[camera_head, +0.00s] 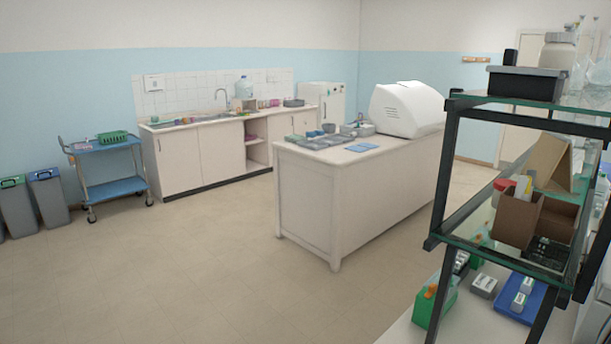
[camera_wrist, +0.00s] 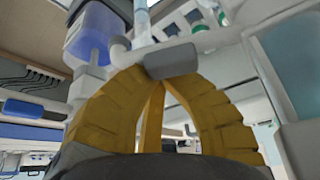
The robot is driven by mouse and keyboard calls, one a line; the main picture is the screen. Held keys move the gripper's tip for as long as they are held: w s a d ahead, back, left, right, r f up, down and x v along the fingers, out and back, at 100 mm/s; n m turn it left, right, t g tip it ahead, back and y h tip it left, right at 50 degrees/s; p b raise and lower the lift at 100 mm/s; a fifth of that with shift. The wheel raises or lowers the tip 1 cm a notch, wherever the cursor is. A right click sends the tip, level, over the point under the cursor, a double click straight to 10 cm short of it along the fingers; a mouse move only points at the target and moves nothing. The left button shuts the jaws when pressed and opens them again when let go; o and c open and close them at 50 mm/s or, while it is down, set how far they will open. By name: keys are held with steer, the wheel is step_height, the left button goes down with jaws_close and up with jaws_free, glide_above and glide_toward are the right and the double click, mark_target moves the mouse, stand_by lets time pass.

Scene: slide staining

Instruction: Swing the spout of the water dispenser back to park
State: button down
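A blue-tinted clear tank (camera_wrist: 92,36) stands at the upper left of the wrist view and looks like the water dispenser. A pale grey bent pipe (camera_wrist: 120,50) beside it looks like its spout. My gripper (camera_wrist: 172,78) has yellow fingers that curve in toward each other just right of this pipe. A grey block (camera_wrist: 172,61) covers the fingertips, so I cannot tell whether they grip it or only sit close to it. My gripper is not in the head view.
In the head view, a glass-shelved rack (camera_head: 470,212) with boxes and bottles stands close on the right. A white island bench (camera_head: 305,205) stands in the middle. A sink counter (camera_head: 205,160) and a blue trolley (camera_head: 118,188) are at the back.

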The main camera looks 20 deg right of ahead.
steer(key=shift+s+a+f+b, duration=0.3)
steer(key=shift+s+a, duration=0.1)
steer(key=shift+a, duration=0.35)
steer(key=shift+s+a+b, duration=0.2)
steer(key=shift+a+b, duration=0.55)
steer(key=shift+a+r, duration=0.1)
steer(key=shift+r, duration=0.05)
steer(key=shift+a, duration=0.1)
steer(key=shift+a+b, duration=0.8)
steer(key=shift+a, duration=0.3)
